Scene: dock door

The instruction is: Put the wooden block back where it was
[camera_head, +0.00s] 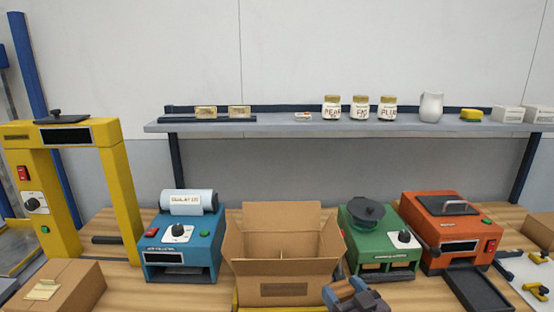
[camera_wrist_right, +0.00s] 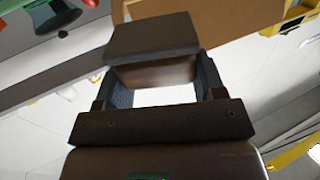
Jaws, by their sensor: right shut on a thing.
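My right gripper (camera_head: 350,294) is at the bottom of the head view, in front of the gap between the open cardboard box and the green machine. In the right wrist view, the right gripper (camera_wrist_right: 160,78) is shut on a brown block (camera_wrist_right: 151,38), which sits between its two fingers and juts out past them. It looks like the wooden block, with a dark upper face in shade. In the head view the block cannot be clearly told from the gripper. My left gripper is not in view.
The open cardboard box (camera_head: 282,268) stands mid-bench. A blue machine (camera_head: 180,246) is left of it; the green machine (camera_head: 382,240) and an orange machine (camera_head: 455,228) are right. A shelf (camera_head: 275,124) with jars and a jug runs behind. A yellow frame (camera_head: 120,190) stands left.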

